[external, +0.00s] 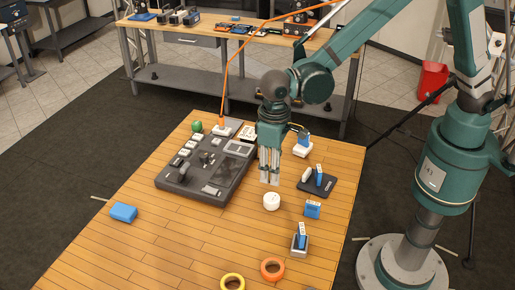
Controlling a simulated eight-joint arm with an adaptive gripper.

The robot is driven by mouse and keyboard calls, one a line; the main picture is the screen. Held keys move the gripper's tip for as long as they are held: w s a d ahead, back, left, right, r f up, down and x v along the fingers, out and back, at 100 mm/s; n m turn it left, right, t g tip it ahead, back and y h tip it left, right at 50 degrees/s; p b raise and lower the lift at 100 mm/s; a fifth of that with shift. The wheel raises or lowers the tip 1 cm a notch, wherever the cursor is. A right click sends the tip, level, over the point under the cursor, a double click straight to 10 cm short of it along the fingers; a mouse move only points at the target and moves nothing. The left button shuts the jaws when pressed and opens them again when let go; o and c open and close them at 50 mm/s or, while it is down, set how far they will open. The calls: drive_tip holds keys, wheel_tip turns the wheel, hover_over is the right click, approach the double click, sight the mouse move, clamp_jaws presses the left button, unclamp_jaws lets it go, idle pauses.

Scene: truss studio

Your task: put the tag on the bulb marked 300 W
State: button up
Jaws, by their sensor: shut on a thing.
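My gripper (269,182) points straight down over the right half of the wooden table, just behind a round white piece (271,201). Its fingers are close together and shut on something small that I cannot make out. Blue pieces with white marked faces stand on the right: one on a white base (303,141), one on a dark tray (319,177), one on the bare table (312,209) and one in a pale holder (300,238). The lettering is too small to read, so I cannot tell which thing is the 300 W bulb or the tag.
A dark grey console (206,163) with switches fills the table's back left. A green ball (197,126) is at its back edge. The front middle is clear.

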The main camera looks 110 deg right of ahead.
hover_over(272, 197)
drive_tip(key=shift+f, duration=2.1)
drive_tip(key=shift+f, duration=0.1)
drive_tip(key=shift+f, duration=1.75)
drive_tip(key=shift+f, duration=0.2)
drive_tip(key=o, duration=0.8)
drive_tip(key=shift+r, duration=0.2)
drive_tip(key=shift+r, duration=6)
